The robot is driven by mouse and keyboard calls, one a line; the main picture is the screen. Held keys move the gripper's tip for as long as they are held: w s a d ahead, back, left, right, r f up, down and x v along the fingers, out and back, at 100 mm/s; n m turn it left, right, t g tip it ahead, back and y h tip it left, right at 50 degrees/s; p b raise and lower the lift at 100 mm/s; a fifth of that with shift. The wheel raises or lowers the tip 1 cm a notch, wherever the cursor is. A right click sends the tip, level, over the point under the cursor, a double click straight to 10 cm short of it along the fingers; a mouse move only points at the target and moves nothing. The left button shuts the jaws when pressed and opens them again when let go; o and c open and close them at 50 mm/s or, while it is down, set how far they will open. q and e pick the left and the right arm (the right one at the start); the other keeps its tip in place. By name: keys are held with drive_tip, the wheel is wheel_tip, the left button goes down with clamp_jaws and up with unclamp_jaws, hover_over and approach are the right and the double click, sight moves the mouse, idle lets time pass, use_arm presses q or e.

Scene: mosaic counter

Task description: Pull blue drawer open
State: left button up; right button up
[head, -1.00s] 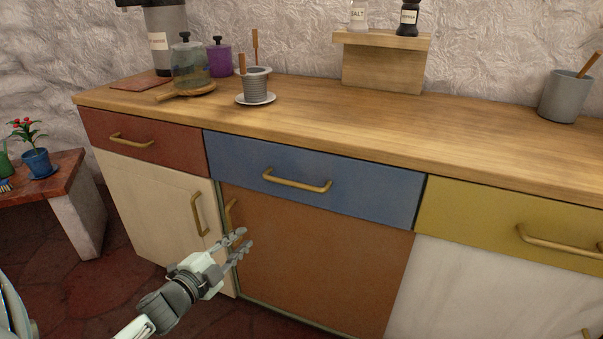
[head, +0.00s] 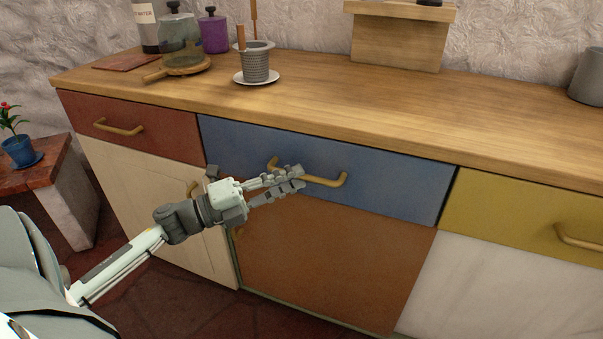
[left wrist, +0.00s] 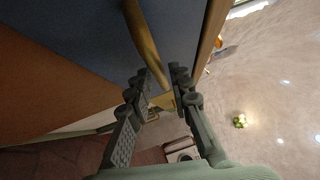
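The blue drawer (head: 390,175) is in the middle of the counter front and looks shut, its face in line with the drawers beside it. Its brass bar handle (head: 326,181) is partly hidden behind my left gripper (head: 297,179) in the head view. The left gripper's fingers are apart at the handle's left half. In the left wrist view, the handle (left wrist: 147,48) runs down toward the gap between the open fingers (left wrist: 157,88). I cannot tell whether the fingers touch it. My right gripper is not in view.
A red drawer (head: 150,130) is on the left and a yellow drawer (head: 520,215) on the right. An orange-brown cabinet door (head: 320,260) is below. The wooden countertop (head: 350,100) overhangs the drawers. A small red table (head: 45,170) with a potted plant stands at the left.

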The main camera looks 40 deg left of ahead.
use_arm(q)
drive_tip(key=shift+x, duration=1.3)
drive_tip(key=shift+a, duration=0.1)
clamp_jaws()
